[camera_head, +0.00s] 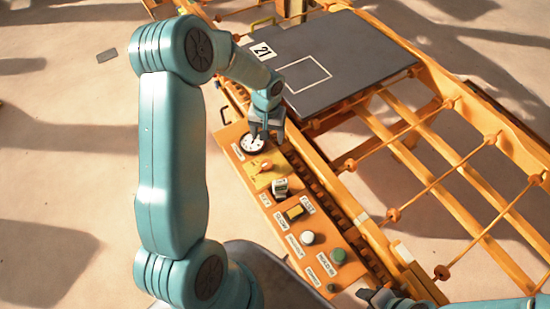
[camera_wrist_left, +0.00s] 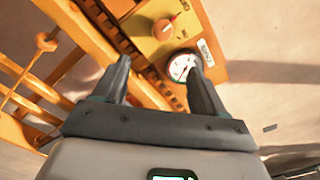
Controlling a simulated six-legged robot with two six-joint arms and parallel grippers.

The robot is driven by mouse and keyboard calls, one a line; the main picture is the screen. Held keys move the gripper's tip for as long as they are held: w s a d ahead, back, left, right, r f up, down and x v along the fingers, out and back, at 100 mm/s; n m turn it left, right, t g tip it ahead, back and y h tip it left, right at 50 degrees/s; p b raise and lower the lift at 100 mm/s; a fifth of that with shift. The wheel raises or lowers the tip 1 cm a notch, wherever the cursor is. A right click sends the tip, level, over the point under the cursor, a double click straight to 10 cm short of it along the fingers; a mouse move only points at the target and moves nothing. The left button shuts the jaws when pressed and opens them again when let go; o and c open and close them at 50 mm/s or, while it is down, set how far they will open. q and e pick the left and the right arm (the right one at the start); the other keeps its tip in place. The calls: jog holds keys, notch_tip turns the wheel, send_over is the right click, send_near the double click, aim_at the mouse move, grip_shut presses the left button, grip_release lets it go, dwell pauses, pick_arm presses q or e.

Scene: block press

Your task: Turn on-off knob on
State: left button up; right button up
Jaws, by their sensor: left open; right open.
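A red-orange knob (camera_head: 265,166) sits on a yellow plate (camera_head: 256,181) on the orange control panel; I take it for the on-off knob. The same knob (camera_wrist_left: 165,28) shows in the left wrist view, beyond the fingertips and between their lines. My left gripper (camera_head: 267,132) hangs over the panel by the round white gauge (camera_head: 251,144), apart from the knob. In the left wrist view my left gripper (camera_wrist_left: 157,60) is open with nothing between its fingers. My right gripper (camera_head: 383,298) is open at the bottom edge, near the panel's near end, partly cut off.
A grey plate (camera_head: 335,45) marked 21 lies behind. Floor at left is open.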

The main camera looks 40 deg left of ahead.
aim_at(267, 164)
pick_arm(q)
jog(key=f, duration=0.5)
jog(key=f+p, duration=0.1)
jog(key=f, duration=0.9)
jog(key=shift+s+a+p, duration=0.25)
jog(key=shift+s+p, duration=0.1)
jog(key=shift+s, duration=0.05)
jog(key=shift+w+f, duration=0.15)
jog(key=shift+f, duration=0.35)
jog(key=shift+c, duration=0.3)
jog(key=c, duration=1)
